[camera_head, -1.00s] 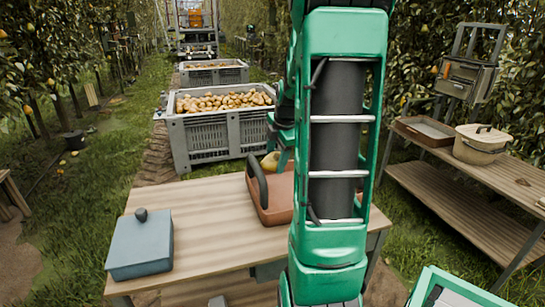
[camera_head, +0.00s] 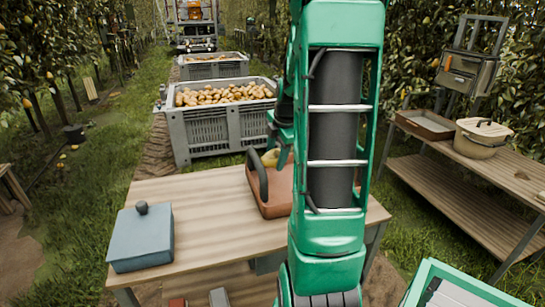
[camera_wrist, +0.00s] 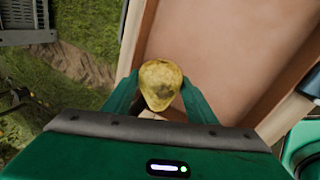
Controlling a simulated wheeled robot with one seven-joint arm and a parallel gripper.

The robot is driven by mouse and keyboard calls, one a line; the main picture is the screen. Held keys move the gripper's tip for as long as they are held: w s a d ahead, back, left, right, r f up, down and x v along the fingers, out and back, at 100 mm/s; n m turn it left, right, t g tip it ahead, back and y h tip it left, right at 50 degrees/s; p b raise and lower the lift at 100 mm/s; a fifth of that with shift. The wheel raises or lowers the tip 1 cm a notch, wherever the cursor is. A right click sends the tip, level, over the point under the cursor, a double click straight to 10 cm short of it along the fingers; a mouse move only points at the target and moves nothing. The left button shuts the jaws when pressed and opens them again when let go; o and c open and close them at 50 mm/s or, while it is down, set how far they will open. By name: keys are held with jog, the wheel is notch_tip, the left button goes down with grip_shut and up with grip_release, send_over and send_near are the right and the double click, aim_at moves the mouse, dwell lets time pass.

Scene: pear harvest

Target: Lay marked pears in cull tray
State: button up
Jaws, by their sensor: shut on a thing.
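A yellow pear (camera_wrist: 161,84) with brownish blotches is held between the green fingers of my gripper (camera_wrist: 158,92) in the wrist view. My gripper is shut on it. The pear (camera_head: 270,158) also shows in the head view, at the far rim of a reddish-brown tray (camera_head: 257,199) with a dark, arched handle. The tray (camera_wrist: 232,42) fills the right of the wrist view, and the visible part of its floor is bare. The pear appears above or beside its rim; I cannot tell the height. My arm hides the tray's right part in the head view.
A blue-grey lidded box (camera_head: 140,238) stands at the table's left. Grey crates of pears (camera_head: 215,130) stand behind the wooden table (camera_head: 215,235). A side bench at right holds a shallow brown tray (camera_head: 425,124) and a lidded beige pot (camera_head: 482,140). The table's middle is clear.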

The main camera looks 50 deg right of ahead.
jog(key=shift+f, duration=2.5)
dwell(1.6)
jog(key=o, duration=1.2)
jog(key=shift+o, duration=0.2)
jog(key=v, duration=1)
jog(key=shift+r, duration=0.35)
jog(key=shift+a, duration=0.15)
jog(key=s+a+f+m+g+y, duration=0.1)
jog(key=s+a+f+m+g, duration=0.1)
jog(key=s+a+m, duration=1.6)
jog(key=shift+a+f+m+g, duration=0.2)
jog(key=shift+a+m+g, duration=0.5)
jog(key=shift+a+m, duration=0.45)
